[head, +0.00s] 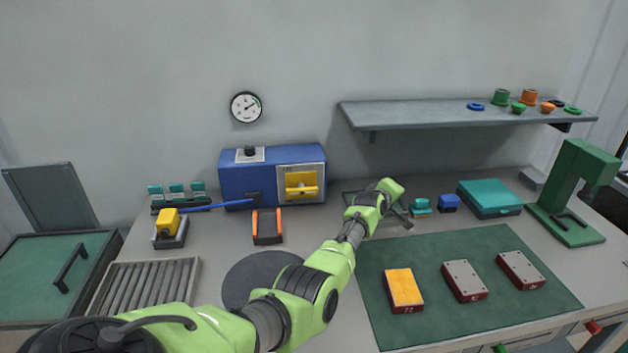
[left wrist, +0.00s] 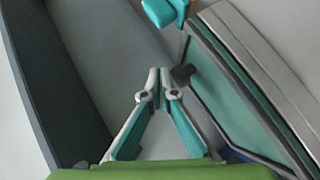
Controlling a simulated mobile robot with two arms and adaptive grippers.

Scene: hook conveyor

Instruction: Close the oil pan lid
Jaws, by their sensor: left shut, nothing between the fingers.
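My left gripper (left wrist: 160,72) is shut and empty, its teal fingers meeting at the tips. A small dark knob (left wrist: 183,76) is close beside the fingertips. To their right is a green panel with a pale grey frame (left wrist: 258,75), seen tilted; I cannot tell whether it is the oil pan lid. In the head view my left arm reaches to a dark-framed piece (head: 399,214) right of the blue machine. The arm hides much of it, and the fingertips are not clear there. My right gripper is not in view.
A green-topped box (head: 30,268) with a black handle (head: 70,267) and an upright grey panel (head: 50,193) stands at left. A teal case (head: 489,197) and green press (head: 575,190) are at right. Several blocks lie on the green mat (head: 430,257). A shelf (head: 455,112) overhangs.

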